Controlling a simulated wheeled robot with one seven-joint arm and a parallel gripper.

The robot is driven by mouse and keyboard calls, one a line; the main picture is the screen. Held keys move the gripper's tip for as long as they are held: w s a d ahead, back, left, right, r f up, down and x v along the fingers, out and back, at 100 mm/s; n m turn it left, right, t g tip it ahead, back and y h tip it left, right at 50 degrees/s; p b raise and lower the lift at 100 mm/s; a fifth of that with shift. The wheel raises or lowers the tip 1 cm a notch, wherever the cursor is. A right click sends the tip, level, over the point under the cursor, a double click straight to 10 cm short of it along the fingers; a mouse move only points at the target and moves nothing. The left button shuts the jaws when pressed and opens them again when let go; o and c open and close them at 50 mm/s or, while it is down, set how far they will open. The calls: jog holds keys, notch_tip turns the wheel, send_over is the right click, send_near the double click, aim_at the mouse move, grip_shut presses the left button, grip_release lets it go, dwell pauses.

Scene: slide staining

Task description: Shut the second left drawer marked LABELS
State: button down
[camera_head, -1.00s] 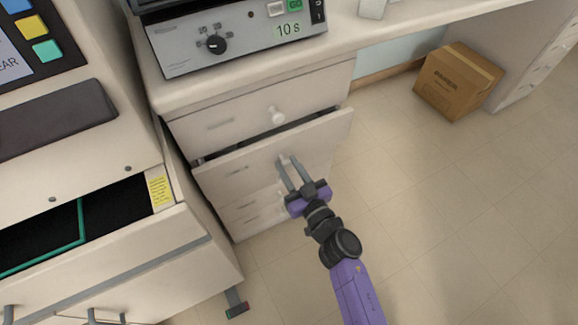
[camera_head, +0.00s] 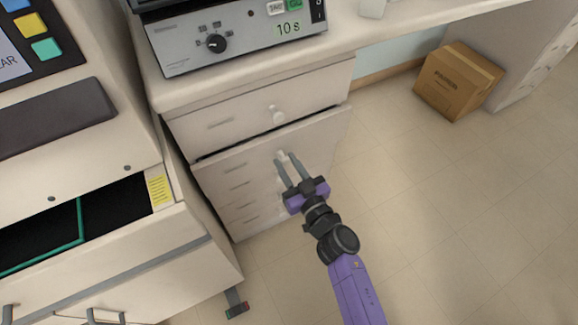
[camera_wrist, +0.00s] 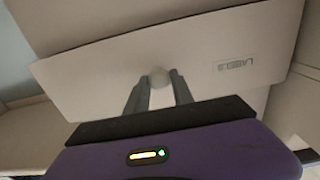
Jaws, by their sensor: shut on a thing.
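The LABELS drawer (camera_head: 235,172) is the second one down in the left drawer unit under the bench. Its pale front stands slightly proud of the unit, with a thin dark gap along its top edge. In the wrist view the drawer front (camera_wrist: 100,75) carries an upside-down LABELS tag (camera_wrist: 236,63). My gripper (camera_head: 285,158) reaches the front from below, its two fingers on either side of the round white knob (camera_wrist: 158,76). It is shut on that knob. The fingers partly hide the knob in the head view.
The top drawer (camera_head: 230,115) above is shut. At left, another cabinet has an open drawer (camera_head: 130,240) with a dark inside and a yellow sticker. A control box (camera_head: 235,45) sits on the bench. A cardboard box (camera_head: 458,82) stands on the floor at right, where the floor is otherwise clear.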

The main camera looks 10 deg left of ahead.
jog(key=x, duration=0.2)
jog(key=shift+w+a+f+b, duration=0.1)
jog(key=shift+w+a+b, duration=0.1)
jog(key=shift+b, duration=0.15)
jog(key=shift+w+a, duration=0.15)
jog(key=shift+w, duration=0.1)
jog(key=c, duration=1.1)
grip_release()
jog(key=shift+w, duration=0.1)
jog(key=shift+c, duration=0.2)
jog(key=p+v, duration=0.4)
jog(key=v, duration=0.3)
jog(key=shift+r, duration=0.2)
jog(key=shift+s+d+f, duration=0.1)
jog(key=shift+s+d, duration=0.1)
jog(key=shift+s, duration=0.15)
